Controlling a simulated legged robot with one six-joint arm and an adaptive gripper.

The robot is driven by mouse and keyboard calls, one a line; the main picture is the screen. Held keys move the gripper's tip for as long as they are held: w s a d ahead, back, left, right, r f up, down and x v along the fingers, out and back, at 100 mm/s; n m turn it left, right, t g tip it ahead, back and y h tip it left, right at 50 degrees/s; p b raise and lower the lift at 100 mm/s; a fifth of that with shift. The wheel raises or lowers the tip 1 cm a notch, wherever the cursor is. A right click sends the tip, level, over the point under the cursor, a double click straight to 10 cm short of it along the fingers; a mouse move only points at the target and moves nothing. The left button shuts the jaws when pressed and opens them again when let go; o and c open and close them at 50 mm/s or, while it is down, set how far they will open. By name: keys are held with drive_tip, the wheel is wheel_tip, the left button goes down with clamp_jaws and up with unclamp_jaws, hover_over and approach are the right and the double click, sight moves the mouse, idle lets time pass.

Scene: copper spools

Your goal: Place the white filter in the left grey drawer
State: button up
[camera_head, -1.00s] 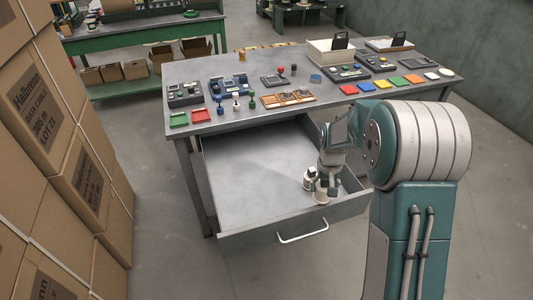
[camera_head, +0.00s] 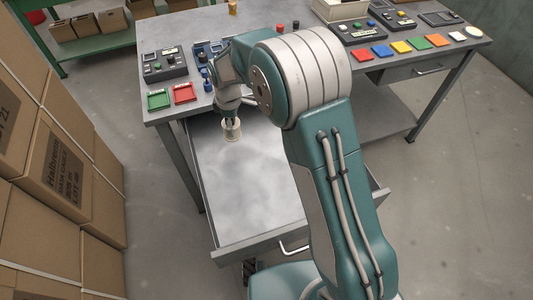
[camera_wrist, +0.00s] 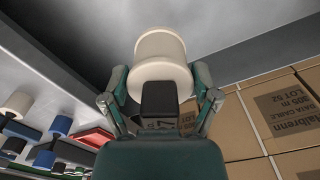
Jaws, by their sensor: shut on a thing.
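The white filter (camera_head: 231,131) is a short off-white cylinder. My gripper (camera_head: 230,116) is shut on it, over the far left part of the open grey drawer (camera_head: 262,190). The drawer is pulled out from under the table and its visible floor is bare. In the wrist view the filter (camera_wrist: 160,55) sits between the two fingers of my gripper (camera_wrist: 160,88). Whether the filter touches the drawer floor I cannot tell. My arm hides the right part of the drawer.
The grey table (camera_head: 170,40) carries a green tray (camera_head: 158,99), a red tray (camera_head: 184,93), control boxes and coloured squares. A shut drawer (camera_head: 430,70) is at the right. Stacked cardboard boxes (camera_head: 55,170) stand close on the left. Bare floor lies right.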

drive_tip(key=s+a+n, duration=0.2)
drive_tip(key=a+n, duration=0.3)
drive_tip(key=a, duration=0.1)
hover_over(259, 162)
drive_tip(key=f, duration=0.9)
drive_tip(key=shift+a+f, duration=0.2)
drive_tip(key=shift+f, duration=0.05)
drive_tip(key=f, duration=0.3)
drive_tip(key=shift+d+f, duration=0.2)
drive_tip(key=shift+f, duration=0.05)
drive_tip(key=o, duration=1)
drive_tip(key=shift+o, duration=0.2)
